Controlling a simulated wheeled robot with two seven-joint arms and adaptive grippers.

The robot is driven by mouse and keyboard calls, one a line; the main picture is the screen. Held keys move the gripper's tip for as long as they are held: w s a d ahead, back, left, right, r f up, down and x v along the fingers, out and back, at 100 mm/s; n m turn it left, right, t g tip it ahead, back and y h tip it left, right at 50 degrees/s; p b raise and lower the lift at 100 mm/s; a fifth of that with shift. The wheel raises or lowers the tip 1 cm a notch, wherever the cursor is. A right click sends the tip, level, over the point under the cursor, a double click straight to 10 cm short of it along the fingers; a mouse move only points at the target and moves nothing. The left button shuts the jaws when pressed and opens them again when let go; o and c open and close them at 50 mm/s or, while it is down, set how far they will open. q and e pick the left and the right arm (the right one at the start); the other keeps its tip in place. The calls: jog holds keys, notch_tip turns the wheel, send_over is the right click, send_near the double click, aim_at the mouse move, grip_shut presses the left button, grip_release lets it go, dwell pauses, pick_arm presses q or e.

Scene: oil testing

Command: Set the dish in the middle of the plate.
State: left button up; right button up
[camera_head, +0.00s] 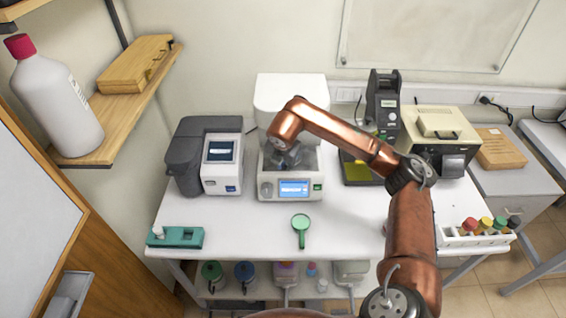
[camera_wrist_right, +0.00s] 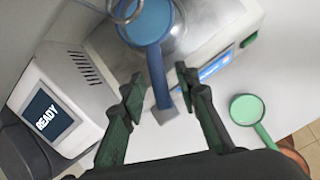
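A blue dish (camera_wrist_right: 146,20) with a straight blue handle shows at the top of the right wrist view. It lies over the shiny metal plate (camera_wrist_right: 186,32) of the white weighing device (camera_head: 291,182), whose lit screen faces the front. My right gripper (camera_wrist_right: 158,84) is open, with one finger on each side of the handle and a visible gap to both. In the head view the right gripper (camera_head: 286,157) is over the plate and hides most of it and the dish. A green dish (camera_head: 301,223) with a handle lies on the table in front. My left gripper is not in view.
A grey and white instrument (camera_head: 222,165) stands left of the weighing device; its screen reads READY in the wrist view. A teal holder (camera_head: 178,238) sits at the table's front left, and a rack of coloured bottles (camera_head: 474,236) at the front right. The table (camera_head: 250,230) is clear around the green dish.

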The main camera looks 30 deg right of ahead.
jog(key=v, duration=1.2)
jog(key=shift+b, duration=0.45)
jog(key=shift+a, duration=0.1)
dwell(1.4)
